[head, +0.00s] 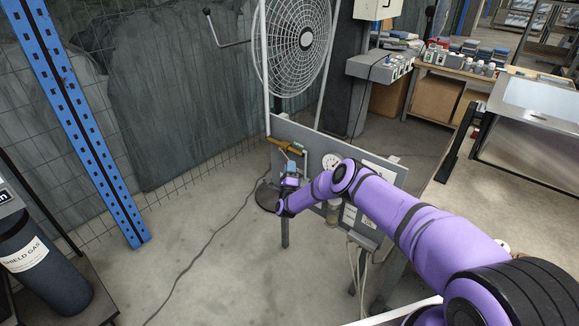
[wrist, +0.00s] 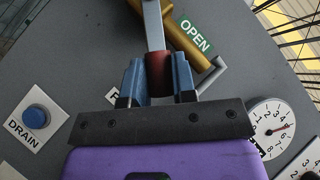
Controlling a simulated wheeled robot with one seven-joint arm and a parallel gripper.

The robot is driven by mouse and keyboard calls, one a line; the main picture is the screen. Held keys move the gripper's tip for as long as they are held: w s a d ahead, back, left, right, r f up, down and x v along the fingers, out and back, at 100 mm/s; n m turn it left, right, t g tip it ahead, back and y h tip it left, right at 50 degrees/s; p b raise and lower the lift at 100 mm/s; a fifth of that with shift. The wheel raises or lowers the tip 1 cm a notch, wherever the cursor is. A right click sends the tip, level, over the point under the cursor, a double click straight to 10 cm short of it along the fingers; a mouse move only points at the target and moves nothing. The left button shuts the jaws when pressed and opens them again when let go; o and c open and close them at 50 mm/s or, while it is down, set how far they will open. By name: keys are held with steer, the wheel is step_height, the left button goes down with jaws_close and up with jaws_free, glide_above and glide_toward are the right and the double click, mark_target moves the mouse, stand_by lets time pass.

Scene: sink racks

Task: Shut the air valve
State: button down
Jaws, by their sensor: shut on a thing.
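The air valve shows in the wrist view as a grey lever (wrist: 153,22) with a dark red grip (wrist: 158,68), beside a brass pipe (wrist: 185,38). A green OPEN label (wrist: 196,37) lies just right of the lever. My gripper (wrist: 158,80) has its blue fingers closed on either side of the red grip. In the head view my gripper (head: 291,167) is at the left part of the grey panel (head: 385,176), just below the brass pipe (head: 283,147). The arm and gripper hide the lever there. Another label is mostly hidden behind the fingers.
The panel also carries a blue DRAIN button (wrist: 36,117) and a round gauge (wrist: 281,127). A caged fan (head: 298,40) stands behind the panel. A dark gas cylinder (head: 40,265) is at the left. The floor left of the panel is open, with a cable across it.

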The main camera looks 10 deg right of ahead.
steer(key=shift+f, duration=0.1)
stand_by(0.3)
steer(key=c, duration=0.9)
jaws_free()
steer(key=v, duration=1)
steer(key=shift+s+a+f, duration=0.15)
steer(key=shift+s+f, duration=0.1)
steer(key=shift+f, duration=0.05)
steer(key=shift+c, duration=0.4)
